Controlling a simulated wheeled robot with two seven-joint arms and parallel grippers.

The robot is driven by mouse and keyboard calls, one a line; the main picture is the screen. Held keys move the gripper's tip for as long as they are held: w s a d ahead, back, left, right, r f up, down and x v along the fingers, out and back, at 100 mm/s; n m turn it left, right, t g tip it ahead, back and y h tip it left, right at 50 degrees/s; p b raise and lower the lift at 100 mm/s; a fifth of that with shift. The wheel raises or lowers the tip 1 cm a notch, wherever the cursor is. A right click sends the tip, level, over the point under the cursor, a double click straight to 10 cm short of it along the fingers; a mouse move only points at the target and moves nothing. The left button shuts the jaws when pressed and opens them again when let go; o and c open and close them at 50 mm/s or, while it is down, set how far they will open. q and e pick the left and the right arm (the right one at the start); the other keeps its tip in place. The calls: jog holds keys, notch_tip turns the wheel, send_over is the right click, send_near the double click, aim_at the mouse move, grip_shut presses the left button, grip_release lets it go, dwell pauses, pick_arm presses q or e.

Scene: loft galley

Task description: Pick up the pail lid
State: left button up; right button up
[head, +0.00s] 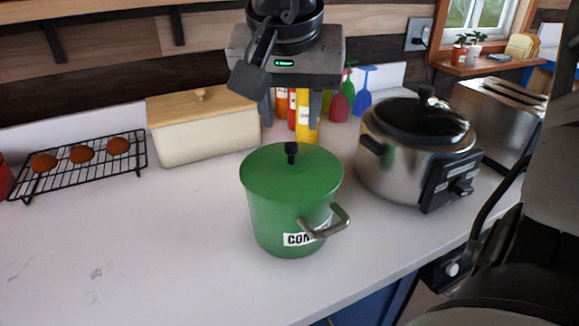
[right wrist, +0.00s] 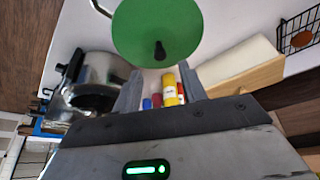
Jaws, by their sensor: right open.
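The green pail lid (head: 270,170) lies on top of the green pail (head: 265,220), with a small black knob (head: 291,152) standing up from it. The pail stands upright on the counter, with a metal handle and a white label on its front. My right gripper (head: 290,118) is open and empty, fingers pointing down, above and behind the lid and apart from it. The right wrist view shows the lid (right wrist: 150,25) and its knob (right wrist: 159,50) just past the open fingers. My left gripper does not show in either view.
A steel cooker (head: 395,165) with a black lid stands close right of the pail. A cream bread box (head: 205,135), colored bottles (head: 307,122) and upturned glasses (head: 363,90) stand behind. A wire rack (head: 100,172) with buns is far left. The counter's front left is clear.

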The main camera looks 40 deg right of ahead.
aim_at(292, 144)
jog(key=x, duration=0.7)
jog(key=shift+w+d+f, duration=0.1)
jog(key=shift+f, duration=0.2)
jog(key=shift+c, duration=0.3)
jog(key=shift+r, duration=0.1)
grip_shut()
